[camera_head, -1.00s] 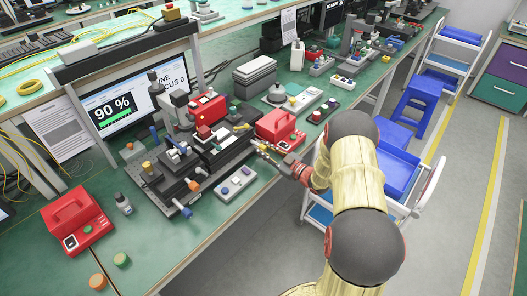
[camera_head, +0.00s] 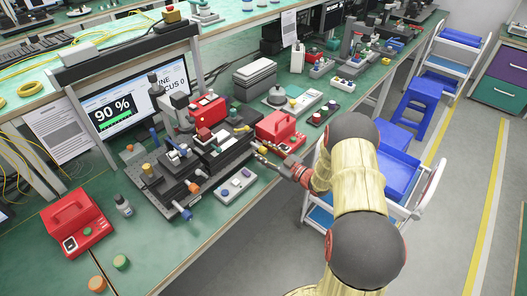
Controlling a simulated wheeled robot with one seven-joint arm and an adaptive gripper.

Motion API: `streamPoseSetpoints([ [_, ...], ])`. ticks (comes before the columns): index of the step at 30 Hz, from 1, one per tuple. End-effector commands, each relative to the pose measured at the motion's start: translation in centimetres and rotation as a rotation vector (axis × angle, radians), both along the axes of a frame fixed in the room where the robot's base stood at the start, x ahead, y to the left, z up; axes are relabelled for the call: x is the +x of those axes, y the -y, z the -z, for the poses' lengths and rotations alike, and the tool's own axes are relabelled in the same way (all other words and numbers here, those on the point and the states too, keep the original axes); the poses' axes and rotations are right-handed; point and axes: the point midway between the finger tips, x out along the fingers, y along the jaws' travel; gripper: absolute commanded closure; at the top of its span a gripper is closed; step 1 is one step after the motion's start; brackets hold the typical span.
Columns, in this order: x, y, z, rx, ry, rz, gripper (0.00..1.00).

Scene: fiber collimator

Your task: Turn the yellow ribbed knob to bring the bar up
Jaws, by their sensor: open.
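A small yellow knob (camera_head: 147,169) stands at the left end of the dark optical stage (camera_head: 200,160); its ribs are too small to make out. The monitor (camera_head: 135,95) behind the stage reads 90 %, with a green bar (camera_head: 116,122) under the number. My gripper (camera_head: 259,153) is open beside the right end of the stage, near the red box, well to the right of the yellow knob. I see nothing held between its small fingers.
An orange knob (camera_head: 194,187) and a blue knob (camera_head: 185,213) stick out at the stage's front. A grey button box (camera_head: 235,186) lies in front, a red box (camera_head: 281,130) behind my gripper. A bottle (camera_head: 124,205) and red case (camera_head: 77,224) stand left.

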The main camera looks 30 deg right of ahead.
Motion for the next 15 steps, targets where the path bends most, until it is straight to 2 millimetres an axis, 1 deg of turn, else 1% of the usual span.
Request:
streamPoseSetpoints([
  [5, -1.6, 0.7, 0.0, 0.001, -0.001, 0.003, 0.59],
  [15, -7.9, 3.0, 0.0, 0.001, -0.001, 0.004, 0.59],
])
